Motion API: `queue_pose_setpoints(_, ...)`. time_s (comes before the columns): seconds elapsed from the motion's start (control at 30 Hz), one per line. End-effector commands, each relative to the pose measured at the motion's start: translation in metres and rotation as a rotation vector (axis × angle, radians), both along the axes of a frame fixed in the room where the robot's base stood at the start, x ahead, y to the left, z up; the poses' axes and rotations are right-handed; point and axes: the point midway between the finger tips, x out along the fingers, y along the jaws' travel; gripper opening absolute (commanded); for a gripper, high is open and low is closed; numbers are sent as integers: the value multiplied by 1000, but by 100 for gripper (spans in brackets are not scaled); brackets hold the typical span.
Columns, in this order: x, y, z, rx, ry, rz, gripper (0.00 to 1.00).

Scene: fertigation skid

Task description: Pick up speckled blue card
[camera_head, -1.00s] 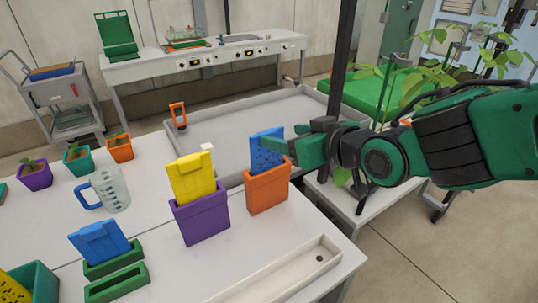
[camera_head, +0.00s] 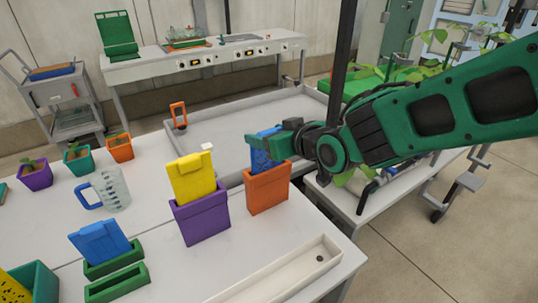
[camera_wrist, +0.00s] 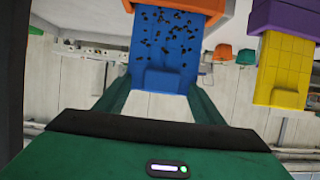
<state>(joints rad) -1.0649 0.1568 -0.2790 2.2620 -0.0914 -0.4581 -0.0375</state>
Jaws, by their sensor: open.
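The speckled blue card (camera_head: 261,160) stands upright in an orange holder (camera_head: 268,190) on the white table. In the wrist view the same card (camera_wrist: 165,48) appears with dark speckles, coming out of the orange holder (camera_wrist: 185,5) at the top edge. My gripper (camera_head: 268,140) is at the card's upper part and covers some of it in the head view. In the wrist view my gripper (camera_wrist: 160,98) is open, with a finger toward each side of the card's tab end. I cannot tell whether either finger touches it.
A yellow card (camera_head: 191,178) in a purple holder (camera_head: 202,217) stands close to the left. A plain blue card (camera_head: 100,243) is in a green holder (camera_head: 113,260). A measuring jug (camera_head: 108,189) stands farther left. A white trough (camera_head: 283,272) lies in front.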

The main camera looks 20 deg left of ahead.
Motion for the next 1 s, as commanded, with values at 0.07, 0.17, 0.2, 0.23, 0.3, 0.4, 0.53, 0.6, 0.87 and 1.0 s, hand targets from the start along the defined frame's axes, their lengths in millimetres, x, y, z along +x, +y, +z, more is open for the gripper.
queue_pose_setpoints(0.07, 1, 2, -1, 0, 0, 1, 62)
queue_pose_setpoints(0.17, 1, 2, -1, 0, 0, 1, 62)
queue_pose_setpoints(0.2, 1, 2, -1, 0, 0, 1, 62)
queue_pose_setpoints(0.23, 1, 2, -1, 0, 0, 0, 62)
queue_pose_setpoints(0.3, 1, 2, -1, 0, 0, 0, 55)
queue_pose_setpoints(0.4, 1, 2, -1, 0, 0, 0, 31)
queue_pose_setpoints(0.53, 1, 2, -1, 0, 0, 0, 7)
queue_pose_setpoints(0.6, 1, 2, -1, 0, 0, 0, 7)
queue_pose_setpoints(0.87, 2, 2, 10, 4, -2, 0, 7)
queue_pose_setpoints(1.0, 2, 2, 35, 6, -4, 0, 7)
